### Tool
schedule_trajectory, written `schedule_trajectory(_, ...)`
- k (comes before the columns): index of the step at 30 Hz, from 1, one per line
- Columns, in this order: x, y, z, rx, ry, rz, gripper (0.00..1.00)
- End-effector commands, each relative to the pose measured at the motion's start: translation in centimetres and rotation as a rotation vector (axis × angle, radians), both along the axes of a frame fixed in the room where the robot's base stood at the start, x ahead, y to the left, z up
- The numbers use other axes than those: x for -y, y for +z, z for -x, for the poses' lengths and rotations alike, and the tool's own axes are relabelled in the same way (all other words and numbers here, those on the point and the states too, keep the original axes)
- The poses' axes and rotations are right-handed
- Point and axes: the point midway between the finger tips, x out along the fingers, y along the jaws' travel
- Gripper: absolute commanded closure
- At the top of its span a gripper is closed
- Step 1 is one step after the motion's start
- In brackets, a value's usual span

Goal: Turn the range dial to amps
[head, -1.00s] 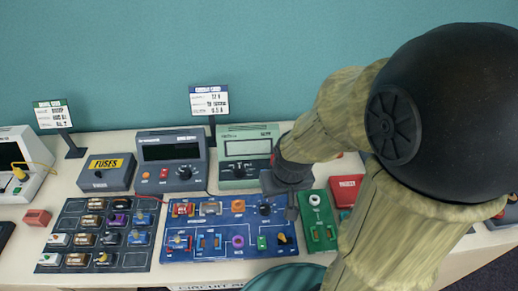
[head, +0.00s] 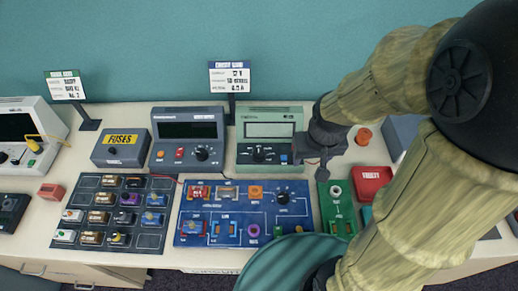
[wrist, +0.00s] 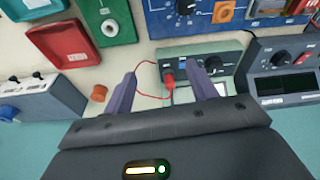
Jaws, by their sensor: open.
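The green-grey meter (head: 240,148) stands at the back of the table, with a pale display above a black range dial (head: 258,154). The dial also shows in the wrist view (wrist: 214,65), partly behind one finger; its pointer setting is too small to read. A red plug (wrist: 168,79) with a red lead sits in the meter's front beside the dial. My gripper (head: 323,172) is just right of the meter in the head view. In the wrist view my gripper (wrist: 164,80) has its two fingers apart, with nothing held; one finger overlaps the meter's front near the dial.
A dark-grey unit (head: 158,153) with its own knob stands left of the meter. A blue circuit board (head: 230,232) lies in front. A green board (head: 325,203) and a red tray (head: 371,183) lie to the right. An orange cap (head: 363,136) stands behind them.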

Motion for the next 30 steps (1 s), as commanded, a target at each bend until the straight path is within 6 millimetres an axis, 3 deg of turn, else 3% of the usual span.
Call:
schedule_trajectory(5,-3.6,2.5,-4.5,-0.065,0.222,0.032,0.43)
schedule_trajectory(9,-7.8,4.2,-8.1,-0.13,0.442,0.057,0.43)
schedule_trajectory(15,-12.1,5.5,-10.8,-0.193,0.652,0.075,0.43)
schedule_trajectory(30,-12.7,5.1,-11.2,-0.203,0.684,0.076,0.43)
